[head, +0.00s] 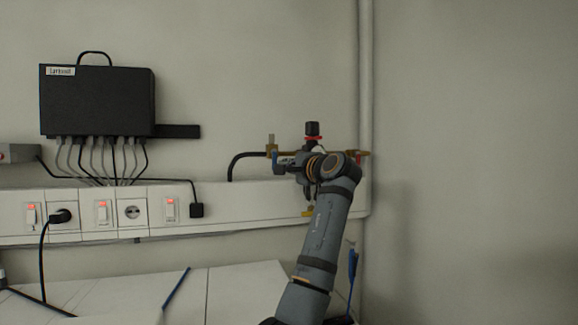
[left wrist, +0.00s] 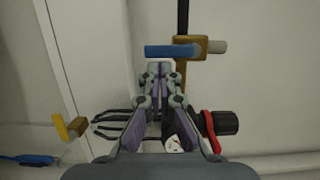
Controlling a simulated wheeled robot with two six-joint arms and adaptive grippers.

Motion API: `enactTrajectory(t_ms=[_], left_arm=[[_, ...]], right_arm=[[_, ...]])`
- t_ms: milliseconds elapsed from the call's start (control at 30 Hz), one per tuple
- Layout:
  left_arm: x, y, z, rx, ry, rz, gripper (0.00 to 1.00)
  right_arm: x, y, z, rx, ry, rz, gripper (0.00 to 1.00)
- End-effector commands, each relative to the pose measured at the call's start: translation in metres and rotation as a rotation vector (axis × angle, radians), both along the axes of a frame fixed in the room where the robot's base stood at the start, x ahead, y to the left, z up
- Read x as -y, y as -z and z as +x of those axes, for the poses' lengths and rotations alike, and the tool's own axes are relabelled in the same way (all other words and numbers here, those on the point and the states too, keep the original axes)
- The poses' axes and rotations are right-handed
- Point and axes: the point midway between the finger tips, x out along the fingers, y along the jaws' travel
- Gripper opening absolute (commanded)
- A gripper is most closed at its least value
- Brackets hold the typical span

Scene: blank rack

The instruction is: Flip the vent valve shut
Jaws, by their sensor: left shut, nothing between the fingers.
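A brass valve (head: 272,149) with a blue lever (head: 276,163) sits on the black pipe above the white trunking. In the left wrist view the blue lever (left wrist: 170,51) lies across the pipe's line, its brass body (left wrist: 190,54) at its right end. My left gripper (head: 285,164) is beside this valve. In the left wrist view its fingertips (left wrist: 160,70) are together and empty, close by the blue lever; I cannot tell if they touch it. No label shows which valve is the vent valve. My right gripper is out of view.
A vertical pipe (head: 366,80) is at the right. Switches and sockets line the trunking (head: 240,205). A black box (head: 98,100) with cables hangs left.

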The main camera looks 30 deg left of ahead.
Motion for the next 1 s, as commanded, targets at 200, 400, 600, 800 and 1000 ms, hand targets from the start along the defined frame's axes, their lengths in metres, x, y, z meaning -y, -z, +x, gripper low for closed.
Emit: enactTrajectory(t_ms=[200,400,600,800,1000], left_arm=[[0.000,0.001,0.000,-0.007,0.000,0.006,0.00],[-0.001,0.002,-0.001,-0.040,0.000,0.034,0.00],[-0.003,0.003,-0.002,-0.061,0.000,0.052,0.00],[-0.007,0.004,-0.003,-0.087,0.000,0.074,0.00],[-0.018,0.005,-0.004,-0.119,-0.002,0.100,0.00]], right_arm=[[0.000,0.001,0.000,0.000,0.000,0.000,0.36],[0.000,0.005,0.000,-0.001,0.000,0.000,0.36],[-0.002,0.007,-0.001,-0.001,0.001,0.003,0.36],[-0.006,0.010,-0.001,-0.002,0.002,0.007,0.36],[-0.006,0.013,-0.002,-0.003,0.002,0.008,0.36]])
